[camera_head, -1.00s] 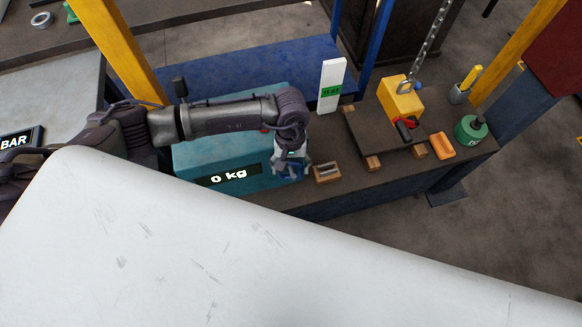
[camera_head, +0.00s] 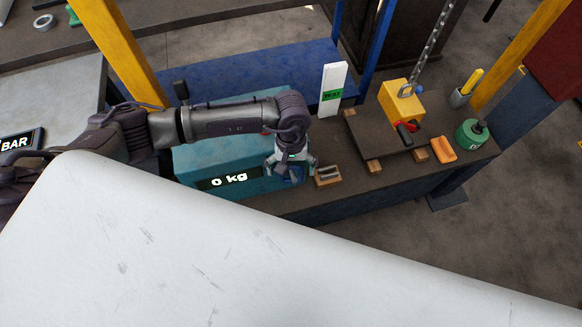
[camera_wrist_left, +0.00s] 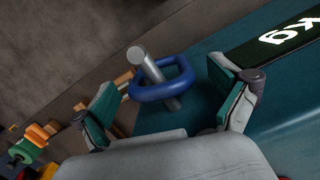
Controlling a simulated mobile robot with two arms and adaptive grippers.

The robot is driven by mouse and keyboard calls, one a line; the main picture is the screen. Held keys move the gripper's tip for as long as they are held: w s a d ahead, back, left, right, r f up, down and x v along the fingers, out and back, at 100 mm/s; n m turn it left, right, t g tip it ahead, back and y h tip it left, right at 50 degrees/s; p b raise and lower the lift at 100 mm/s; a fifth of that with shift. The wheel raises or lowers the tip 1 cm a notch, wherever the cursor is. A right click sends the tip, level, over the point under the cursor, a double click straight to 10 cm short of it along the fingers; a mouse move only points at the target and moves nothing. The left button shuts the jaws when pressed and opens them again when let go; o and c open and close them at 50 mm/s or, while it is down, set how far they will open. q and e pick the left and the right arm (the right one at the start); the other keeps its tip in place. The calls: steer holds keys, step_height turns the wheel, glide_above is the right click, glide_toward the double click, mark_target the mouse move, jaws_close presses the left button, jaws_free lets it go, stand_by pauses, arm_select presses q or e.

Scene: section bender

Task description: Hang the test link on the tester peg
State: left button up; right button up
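The tester is a teal box (camera_head: 205,160) whose display (camera_head: 228,178) reads 0 kg. A grey metal peg (camera_wrist_left: 146,62) stands out from its side in the left wrist view. The blue test link (camera_wrist_left: 150,94) is around this peg, which passes through its opening. My left gripper (camera_wrist_left: 168,98) is open, with one finger on each side of the link and apart from it. In the head view my left gripper (camera_head: 290,172) is at the tester's right end, largely covering the link and peg. My right gripper is not in view.
A wooden block with a metal piece (camera_head: 328,176) stands right of the gripper. Farther right are a dark plate (camera_head: 370,140), a yellow block on a chain (camera_head: 401,102), an orange piece (camera_head: 443,149) and a green weight (camera_head: 472,132).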

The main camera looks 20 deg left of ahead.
arm_select(q)
step_height(320, 180, up, 12)
steer(key=w, duration=0.1)
steer(key=shift+w+a, duration=0.15)
steer(key=shift+a, duration=0.1)
stand_by(0.4)
